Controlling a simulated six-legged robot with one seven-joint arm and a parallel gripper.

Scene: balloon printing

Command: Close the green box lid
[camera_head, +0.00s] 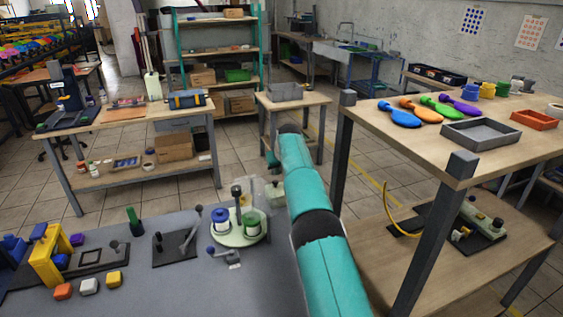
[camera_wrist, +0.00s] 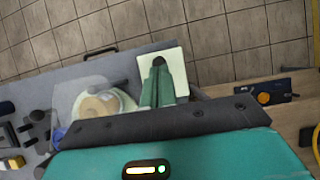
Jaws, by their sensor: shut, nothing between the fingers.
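A small pale green box (camera_head: 275,194) stands at the right back edge of the grey worktable, partly hidden beside my arm. In the wrist view, a pale green-cream square (camera_wrist: 177,60), likely this box, lies behind my fingertips. A clear panel (camera_wrist: 78,92), possibly its lid, shows to the left of it; whether it is hinged to the box I cannot tell. My gripper (camera_wrist: 159,62) is shut and empty, its green fingers overlapping the square in the picture. Contact cannot be told. In the head view the fingers are mostly hidden by the arm.
A lever device (camera_head: 175,245) and a yellow frame (camera_head: 50,258) stand farther left.

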